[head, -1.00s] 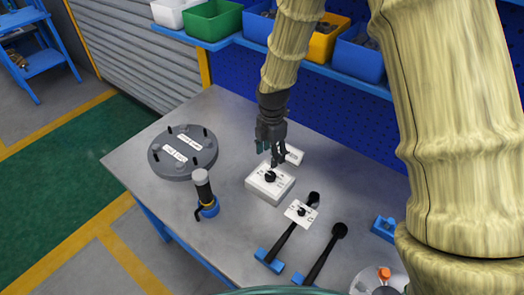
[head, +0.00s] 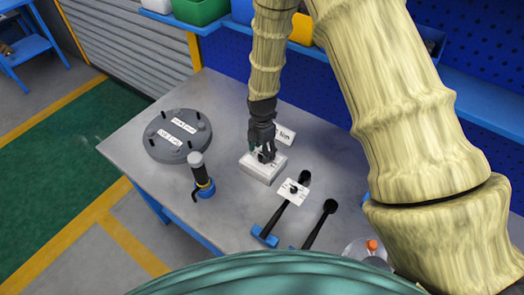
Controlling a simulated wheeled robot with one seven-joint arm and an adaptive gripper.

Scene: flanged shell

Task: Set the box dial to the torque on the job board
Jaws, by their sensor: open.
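The white dial box (head: 258,172) sits on the grey bench. My gripper (head: 264,157) points down over its top, with open fingers around or just above the black dial. The fingers hide the dial, so its setting cannot be read. A white sign (head: 286,134) stands behind the box. It shows text ending in "Nm", but my gripper covers its left part and the number is not readable.
A grey flanged disc (head: 166,150) with labels and studs lies at the left. A black tool with a blue base (head: 206,189) stands near it. Two black-handled tools (head: 320,224) lie to the right, one with a white dial card (head: 293,191). Bins line the back shelf.

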